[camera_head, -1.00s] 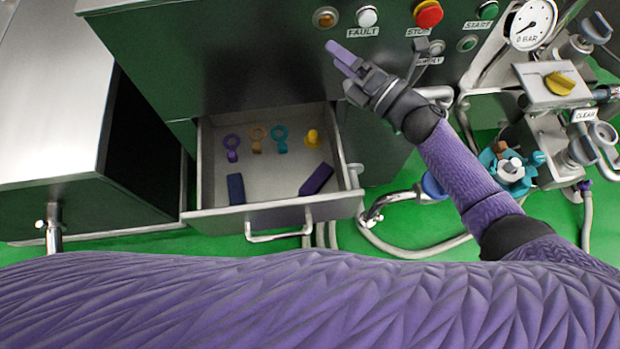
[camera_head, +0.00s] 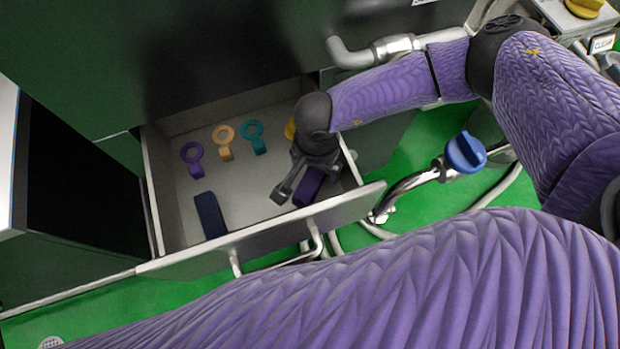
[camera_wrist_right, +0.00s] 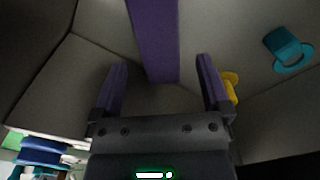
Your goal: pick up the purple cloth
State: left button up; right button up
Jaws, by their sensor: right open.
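The purple cloth (camera_head: 309,188) is a dark folded strip lying at the right side of the open drawer, near its front. My right gripper (camera_head: 291,188) is down in the drawer beside it and partly covers it. In the right wrist view the purple cloth (camera_wrist_right: 154,38) lies ahead, in line with the gap between the open fingers of the right gripper (camera_wrist_right: 161,76). The fingers look empty. I cannot tell whether they touch the cloth. My left gripper is not in view.
The drawer (camera_head: 240,244) also holds a dark blue cloth (camera_head: 210,215), a purple ring tag (camera_head: 194,170), an orange one (camera_head: 224,145), a teal one (camera_head: 256,143) and a partly hidden yellow piece (camera_head: 290,129). A blue-handled valve (camera_head: 465,152) stands to the right.

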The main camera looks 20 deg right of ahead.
notch_tip(320, 180, down, 4)
jog(key=shift+r+b, duration=0.25)
jog(key=shift+b, duration=0.4)
jog(key=shift+r, duration=0.2)
grip_shut()
notch_tip(320, 180, up, 18)
jog(key=p, duration=0.8)
pick_arm(q)
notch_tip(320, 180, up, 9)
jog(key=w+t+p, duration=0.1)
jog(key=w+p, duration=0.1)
jog(key=p, duration=0.1)
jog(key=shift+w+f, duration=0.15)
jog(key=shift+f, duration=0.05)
pick_arm(e)
notch_tip(320, 180, up, 14)
jog(key=n, duration=0.9)
send_over(315, 173)
jog(key=d, duration=0.4)
jog(key=shift+r, duration=0.2)
